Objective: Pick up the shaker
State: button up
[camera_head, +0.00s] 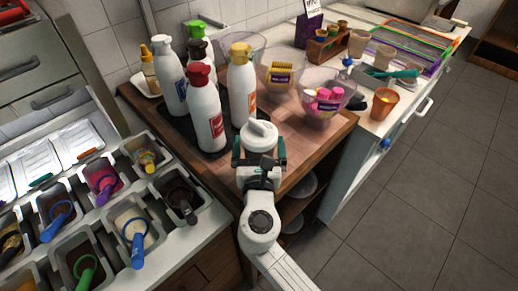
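A white, round-topped container (260,133), which looks like the shaker, stands near the front edge of the wooden counter. My gripper (259,152) reaches in from the front. Its teal and dark fingers lie at the left and right sides of the container. I cannot tell whether the fingers touch it or leave a gap. The lower part of the container is hidden behind my gripper.
Clear bowls (325,92) hold pink and yellow things to the right. Topping tubs with scoops (133,227) fill the left. Bare wood (318,140) lies right of my gripper.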

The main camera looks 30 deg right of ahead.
jog(key=shift+c, duration=0.3)
jog(key=c, duration=1)
jog(key=shift+c, duration=0.7)
jog(key=shift+r, duration=0.1)
